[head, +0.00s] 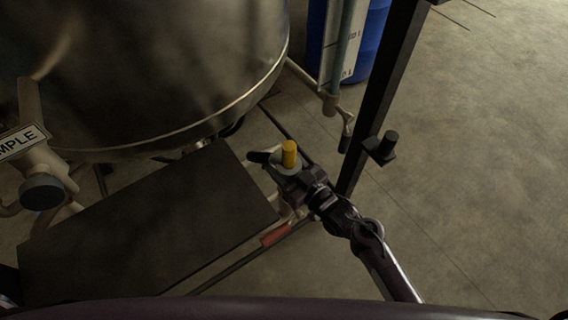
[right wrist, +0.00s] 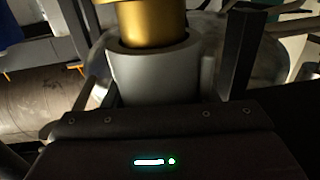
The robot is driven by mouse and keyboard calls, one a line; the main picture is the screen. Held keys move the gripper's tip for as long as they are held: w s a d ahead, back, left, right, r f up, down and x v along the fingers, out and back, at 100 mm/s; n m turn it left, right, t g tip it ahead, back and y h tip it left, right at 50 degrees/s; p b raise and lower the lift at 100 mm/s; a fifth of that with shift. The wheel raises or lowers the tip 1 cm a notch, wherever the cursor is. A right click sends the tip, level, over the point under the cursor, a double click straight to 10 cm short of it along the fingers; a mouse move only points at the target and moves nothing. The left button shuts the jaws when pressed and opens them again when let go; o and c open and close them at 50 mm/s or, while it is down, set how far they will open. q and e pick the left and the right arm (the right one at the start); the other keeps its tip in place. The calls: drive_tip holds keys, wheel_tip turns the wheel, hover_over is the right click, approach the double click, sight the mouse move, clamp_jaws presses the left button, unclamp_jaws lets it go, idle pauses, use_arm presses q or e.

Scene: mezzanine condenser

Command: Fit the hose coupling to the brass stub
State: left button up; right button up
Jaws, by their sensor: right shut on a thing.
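My right gripper (head: 287,178) is shut on a grey sleeve, which I take for the hose coupling (right wrist: 155,70). In the head view the sleeve is a pale grey ring at the jaws, right of the dark platform. A yellow brass cylinder (head: 289,152) stands up from the ring. In the right wrist view this brass piece (right wrist: 150,22) is wider at the top and its narrower part enters the sleeve's mouth. I cannot tell whether it is the fixed stub or part of the coupling. The jaw tips are hidden. My left gripper is not in view.
A large steel tank (head: 150,75) fills the upper left. A dark flat platform (head: 150,225) lies below it. A dark post (head: 385,95) stands just right of my right gripper, with a blue drum (head: 372,40) behind. Open concrete floor (head: 480,170) lies to the right.

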drive_tip(key=shift+f+b, duration=0.55)
drive_tip(key=shift+f, duration=0.15)
drive_tip(key=o, duration=1.3)
drive_tip(key=shift+c, duration=0.2)
drive_tip(key=shift+o, duration=0.4)
drive_tip(key=shift+s+d+f, duration=0.1)
drive_tip(key=v, duration=0.7)
drive_tip(key=shift+s+d, duration=0.15)
drive_tip(key=shift+s, duration=0.1)
